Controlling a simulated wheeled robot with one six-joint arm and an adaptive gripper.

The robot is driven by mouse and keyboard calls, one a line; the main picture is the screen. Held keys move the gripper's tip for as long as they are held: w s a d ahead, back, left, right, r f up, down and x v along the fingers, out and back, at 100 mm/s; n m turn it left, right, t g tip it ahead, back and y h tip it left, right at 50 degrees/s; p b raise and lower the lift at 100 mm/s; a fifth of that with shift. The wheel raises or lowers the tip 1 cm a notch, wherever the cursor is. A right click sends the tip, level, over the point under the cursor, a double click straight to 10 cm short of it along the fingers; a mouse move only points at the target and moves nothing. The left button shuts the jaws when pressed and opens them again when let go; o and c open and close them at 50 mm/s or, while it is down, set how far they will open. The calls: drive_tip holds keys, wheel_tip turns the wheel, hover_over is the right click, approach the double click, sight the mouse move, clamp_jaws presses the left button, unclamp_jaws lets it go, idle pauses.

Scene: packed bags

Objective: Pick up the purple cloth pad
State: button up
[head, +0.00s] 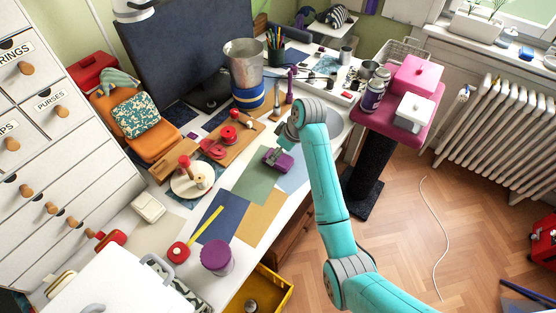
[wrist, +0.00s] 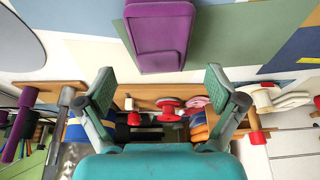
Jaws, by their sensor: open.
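The purple pad (head: 284,164) lies on the worktop by the green sheet in the head view, with a grey-looking patch on its upper left side. In the head view my wrist is just up and right of the pad, and the fingers are hard to make out.
A wooden board with red items (head: 228,133) lies left of the pad. A metal bucket (head: 243,62) and a blue-banded roll (head: 249,97) stand behind. A round purple-topped tin (head: 217,257) is nearer. Flat coloured sheets (head: 262,217) leave low, clear room in front.

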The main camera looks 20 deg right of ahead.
drive_tip(key=x, duration=0.4)
drive_tip(key=shift+s+f, duration=0.1)
drive_tip(key=shift+f, duration=0.05)
drive_tip(key=c, duration=1.2)
wheel_tip(320, 180, up, 10)
drive_tip(key=o, duration=0.6)
drive_tip(key=c, duration=0.7)
